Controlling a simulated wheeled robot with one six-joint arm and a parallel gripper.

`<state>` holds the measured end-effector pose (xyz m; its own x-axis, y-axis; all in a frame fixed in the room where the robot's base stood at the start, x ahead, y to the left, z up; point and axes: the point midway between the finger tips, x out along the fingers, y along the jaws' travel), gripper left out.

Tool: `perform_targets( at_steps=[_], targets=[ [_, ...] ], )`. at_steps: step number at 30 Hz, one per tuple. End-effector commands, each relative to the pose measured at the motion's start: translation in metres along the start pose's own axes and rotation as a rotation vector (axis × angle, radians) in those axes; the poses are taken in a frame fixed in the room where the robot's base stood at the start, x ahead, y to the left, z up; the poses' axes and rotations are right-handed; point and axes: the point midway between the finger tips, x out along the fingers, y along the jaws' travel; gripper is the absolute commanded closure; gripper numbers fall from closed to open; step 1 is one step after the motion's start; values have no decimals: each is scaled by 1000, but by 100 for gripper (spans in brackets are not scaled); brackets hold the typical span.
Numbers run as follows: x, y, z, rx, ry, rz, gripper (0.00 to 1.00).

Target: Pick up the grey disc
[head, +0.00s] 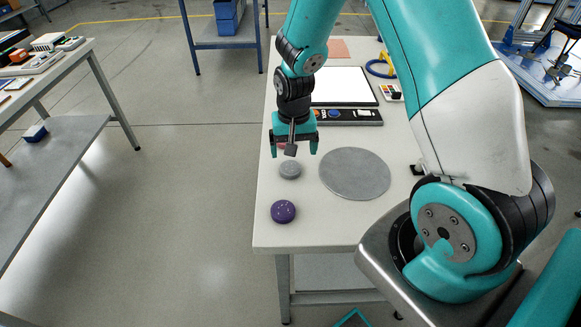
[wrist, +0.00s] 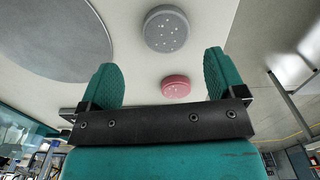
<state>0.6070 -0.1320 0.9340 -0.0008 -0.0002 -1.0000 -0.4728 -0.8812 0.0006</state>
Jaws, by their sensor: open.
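A small grey disc (head: 290,170) lies on the white table, near its left edge. In the wrist view the grey disc (wrist: 167,28) has a dotted top and lies beyond my fingertips, near the top of the picture. My gripper (head: 294,149) is open and empty, pointing down above the table just behind the disc. In the wrist view the fingers of my gripper (wrist: 160,76) stand wide apart. A pinkish-red disc (wrist: 176,87) shows between them; in the head view it is mostly hidden by the gripper.
A large flat grey round mat (head: 354,174) lies right of the disc. A purple disc (head: 283,211) lies nearer the table's front. A scale-like device (head: 345,117) stands behind the gripper.

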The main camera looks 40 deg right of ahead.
Motion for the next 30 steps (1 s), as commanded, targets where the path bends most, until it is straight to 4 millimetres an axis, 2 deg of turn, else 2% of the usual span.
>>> perform_targets(
  at_steps=[5,15,23,26,30],
  targets=[
    [10,-2,1,-1,-1,0,11],
    [54,-8,6,-1,-1,0,11],
    [58,-8,5,-1,1,-1,11],
    [58,-8,5,-1,1,-1,29],
    [58,-8,6,-1,1,-1,62]
  ],
)
